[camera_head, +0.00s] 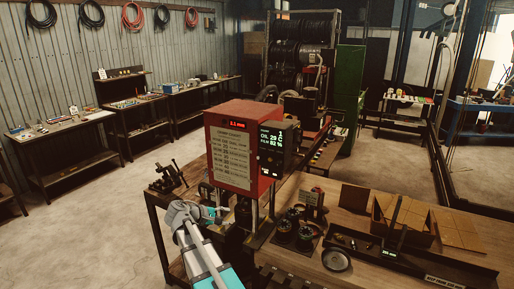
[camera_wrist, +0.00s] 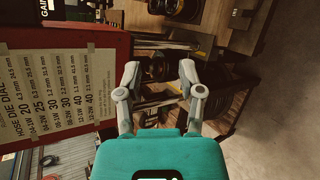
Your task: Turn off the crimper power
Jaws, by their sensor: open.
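The red crimper (camera_head: 233,178) stands on the wooden bench, with a die chart on its front. Its red readout (camera_head: 237,124) and the dark side display (camera_head: 271,150) are lit; the display shows oil and fan values. In the wrist view the crimper's red housing (camera_wrist: 117,58) and chart (camera_wrist: 50,85) fill the left, turned sideways. My gripper (camera_wrist: 159,74) is open and empty, its fingers pointing towards dark machine parts beside the housing. I cannot make out a power switch.
Round dies (camera_head: 285,231) and a small sign (camera_head: 310,199) stand right of the crimper. A dark tray (camera_head: 350,243), cardboard (camera_head: 415,219) and a round dish (camera_head: 336,260) lie further right. A small black tool (camera_head: 168,178) stands left. The floor to the left is clear.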

